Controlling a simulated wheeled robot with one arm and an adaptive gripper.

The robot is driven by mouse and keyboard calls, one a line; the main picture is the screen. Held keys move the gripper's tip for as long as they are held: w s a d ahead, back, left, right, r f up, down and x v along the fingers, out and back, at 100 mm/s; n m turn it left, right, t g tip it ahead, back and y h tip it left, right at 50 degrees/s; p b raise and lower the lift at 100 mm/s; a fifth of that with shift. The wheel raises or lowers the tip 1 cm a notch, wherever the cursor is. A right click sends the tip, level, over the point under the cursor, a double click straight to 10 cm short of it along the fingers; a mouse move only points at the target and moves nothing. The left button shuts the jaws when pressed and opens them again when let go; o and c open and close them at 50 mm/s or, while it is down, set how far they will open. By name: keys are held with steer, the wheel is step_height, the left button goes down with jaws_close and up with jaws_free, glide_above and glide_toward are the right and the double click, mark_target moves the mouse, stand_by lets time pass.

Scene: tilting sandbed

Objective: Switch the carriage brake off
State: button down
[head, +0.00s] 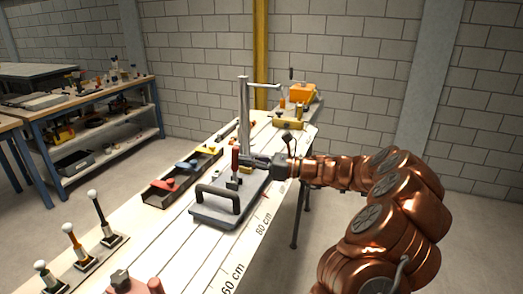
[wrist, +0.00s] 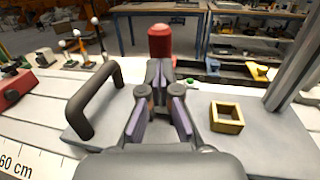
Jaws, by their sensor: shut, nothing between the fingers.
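The carriage is a grey plate (head: 215,214) on the pale bed, with a black arched handle (head: 222,190) at its near end. It also fills the lower wrist view (wrist: 265,140), with the handle (wrist: 93,102) at left. A red-capped upright lever (head: 235,159) stands on the carriage and appears to be the brake. Its red cap (wrist: 160,40) shows just beyond my fingertips in the wrist view. My gripper (wrist: 160,75) is shut and empty, pointing at the lever. In the head view my gripper (head: 245,160) is right beside it. Whether they touch, I cannot tell. The fingers hide the lever's lower part.
A metal post (head: 243,110) rises behind the lever. A yellow square frame (wrist: 227,117) sits on the plate. A dark tray (head: 170,190) with coloured pieces lies left of the carriage. Several ball-topped levers (head: 74,241) stand at the near left. A blue workbench (head: 100,125) is farther left.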

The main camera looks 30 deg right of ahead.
mark_target(234, 154)
steer(key=w+a+r+g+h+p, duration=0.1)
steer(key=w+g+h+p, duration=0.1)
steer(key=p, duration=0.5)
steer(key=shift+a+r+m, duration=0.3)
steer(key=shift+a+r, duration=0.05)
steer(key=shift+r, duration=0.05)
steer(key=w+a+g+h+p, duration=0.1)
steer(key=p, duration=0.3)
steer(key=shift+h, duration=0.3)
steer(key=shift+w+a+f+g+h+p, duration=0.25)
steer(key=shift+w+g+h+p, duration=0.25)
steer(key=shift+p, duration=0.65)
steer(key=shift+s+f, duration=0.1)
steer(key=shift+s, duration=0.05)
steer(key=shift+s+d+r+p, duration=0.1)
steer(key=shift+d+r+p, duration=0.1)
steer(key=shift+p, duration=0.1)
steer(key=b+v, duration=0.1)
steer(key=v, duration=1.2)
steer(key=shift+s+d+f, duration=0.2)
steer(key=shift+d+f, duration=0.05)
steer(key=shift+d, duration=0.15)
